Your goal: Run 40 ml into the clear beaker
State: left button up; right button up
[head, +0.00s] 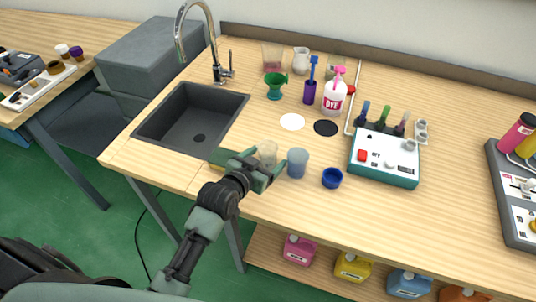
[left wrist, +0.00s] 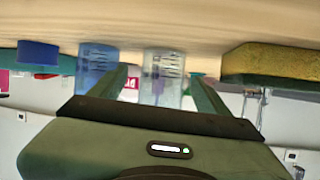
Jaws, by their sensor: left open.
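The clear beaker (head: 268,148) stands near the front edge of the table, behind my left gripper. My left gripper (head: 265,168) is open, with one finger on each side of it. In the left wrist view, which is upside down, the clear beaker (left wrist: 163,77) shows between the two fingertips (left wrist: 160,88); I cannot tell if they touch it. A blue-tinted beaker (head: 297,163) stands just right of the gripper and also shows in the left wrist view (left wrist: 97,64). The teal machine (head: 384,170) with blue, green and maroon tops stands further right. My right gripper is out of view.
A small blue cup (head: 332,178) stands right of the blue-tinted beaker. A yellow-green sponge (left wrist: 270,62) lies left of the gripper. The sink (head: 192,115) is behind left. A white and a black disc, a pink-topped dye bottle (head: 335,97) and cups stand further back.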

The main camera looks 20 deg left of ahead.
aim_at(271, 152)
pick_arm(q)
jog(key=x, duration=0.4)
jog(key=shift+w+a, duration=0.1)
jog(key=shift+a, duration=0.05)
jog(key=c, duration=1.4)
notch_tip(271, 152, up, 20)
